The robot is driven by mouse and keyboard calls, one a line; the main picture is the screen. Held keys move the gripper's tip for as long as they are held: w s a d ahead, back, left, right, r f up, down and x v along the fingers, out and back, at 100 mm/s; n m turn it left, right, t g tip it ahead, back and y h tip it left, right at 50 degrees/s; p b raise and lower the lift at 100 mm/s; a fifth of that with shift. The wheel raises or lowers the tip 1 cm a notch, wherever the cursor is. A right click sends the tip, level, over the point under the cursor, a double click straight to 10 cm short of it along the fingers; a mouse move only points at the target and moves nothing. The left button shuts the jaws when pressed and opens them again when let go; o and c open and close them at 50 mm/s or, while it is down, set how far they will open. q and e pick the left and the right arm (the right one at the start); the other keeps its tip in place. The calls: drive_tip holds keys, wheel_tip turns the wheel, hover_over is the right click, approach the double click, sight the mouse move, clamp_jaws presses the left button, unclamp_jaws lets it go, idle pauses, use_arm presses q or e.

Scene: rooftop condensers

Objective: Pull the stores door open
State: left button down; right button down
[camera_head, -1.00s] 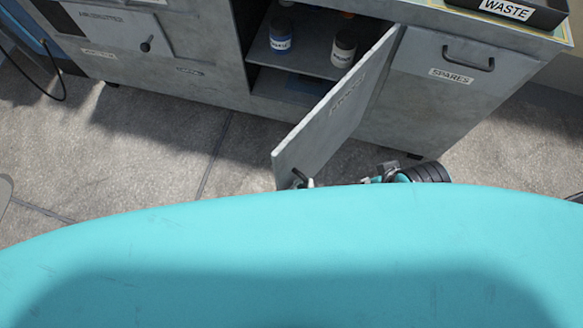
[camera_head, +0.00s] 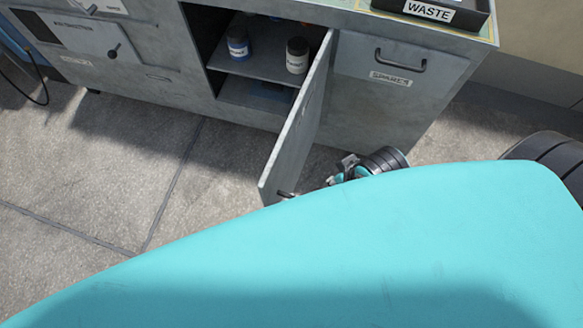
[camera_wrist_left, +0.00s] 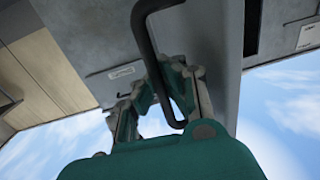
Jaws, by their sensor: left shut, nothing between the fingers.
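The grey stores door (camera_head: 300,135) stands well open in the head view, swung out from the cabinet front with its hinge side on the right. Its dark bar handle (camera_head: 286,194) shows at the low outer edge, partly cut off by my teal body. My left gripper (camera_head: 326,182) is at the door's outer face beside the handle, its fingertips partly hidden. In the left wrist view the door handle (camera_wrist_left: 160,62) runs close past the shut left fingers (camera_wrist_left: 160,78); I cannot tell whether they touch it. My right gripper is not in view.
Behind the door, the open cabinet shelf (camera_head: 262,62) holds a blue-labelled bottle (camera_head: 238,46) and a white-labelled bottle (camera_head: 297,57). The spares drawer (camera_head: 400,95) is shut, right of the door. A waste tray (camera_head: 430,12) sits on top. The concrete floor at left is clear.

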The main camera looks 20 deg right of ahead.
use_arm(q)
drive_tip(key=c, duration=2)
unclamp_jaws()
drive_tip(key=shift+s+a+f, duration=0.1)
drive_tip(key=shift+s+f, duration=0.15)
drive_tip(key=shift+s, duration=0.05)
drive_tip(key=o, duration=0.4)
drive_tip(key=shift+r, duration=0.15)
drive_tip(key=shift+c, duration=0.2)
drive_tip(key=shift+w, duration=0.1)
drive_tip(key=v, duration=1.2)
